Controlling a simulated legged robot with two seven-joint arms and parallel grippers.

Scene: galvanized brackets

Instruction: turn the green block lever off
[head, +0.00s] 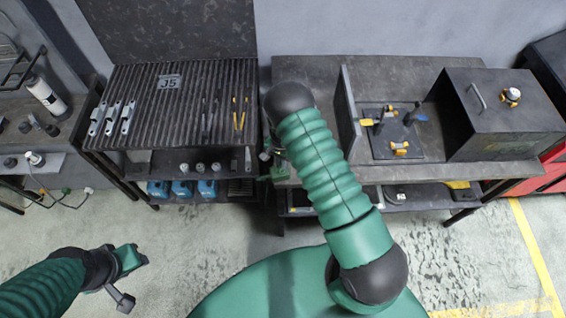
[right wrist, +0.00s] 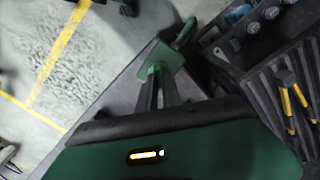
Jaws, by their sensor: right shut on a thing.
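A small green block (head: 280,172) sits at the front edge of the right-hand bench in the head view, partly behind my right arm. In the right wrist view the green block (right wrist: 162,58) is just past my fingertips, with a dark green lever-like part (right wrist: 186,33) slanting up and right from it. My right gripper (right wrist: 160,80) reaches the block and is shut on it or its lever; the exact contact is hard to see. In the head view this gripper (head: 268,155) is mostly hidden by my arm. My left gripper (head: 128,278) hangs over the floor, away from the benches.
A slatted bench (head: 185,80) at left carries several silver brackets and yellow-handled pliers (head: 239,115). Blue bins (head: 182,189) stand beneath. At right are an upright plate (head: 347,110), a black board with yellow parts (head: 385,145) and a dark box (head: 505,115). Floor in front is clear.

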